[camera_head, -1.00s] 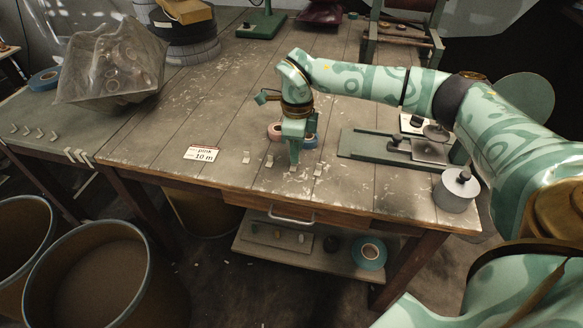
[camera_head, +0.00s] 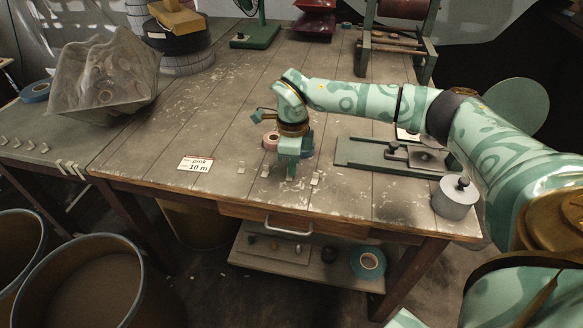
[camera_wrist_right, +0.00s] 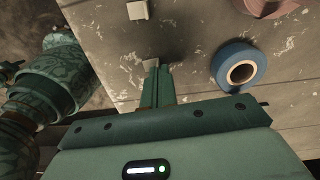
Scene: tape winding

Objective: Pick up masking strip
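My right gripper (camera_head: 290,176) points down at the table near its front edge. In the right wrist view its fingers (camera_wrist_right: 157,68) are close together, with a pale masking strip (camera_wrist_right: 150,63) at their tips. The fingers look shut on this strip, which appears at or just above the tabletop. In the head view the gripper hides it. One more shows in the right wrist view (camera_wrist_right: 137,10). My left gripper is not in view.
A blue tape roll (camera_wrist_right: 239,66) and a pink roll (camera_head: 270,140) stand close by the gripper. A green metal fixture (camera_head: 375,157) and a grey lidded pot (camera_head: 455,199) are to the right. A "pink 10 m" card (camera_head: 195,164) lies left.

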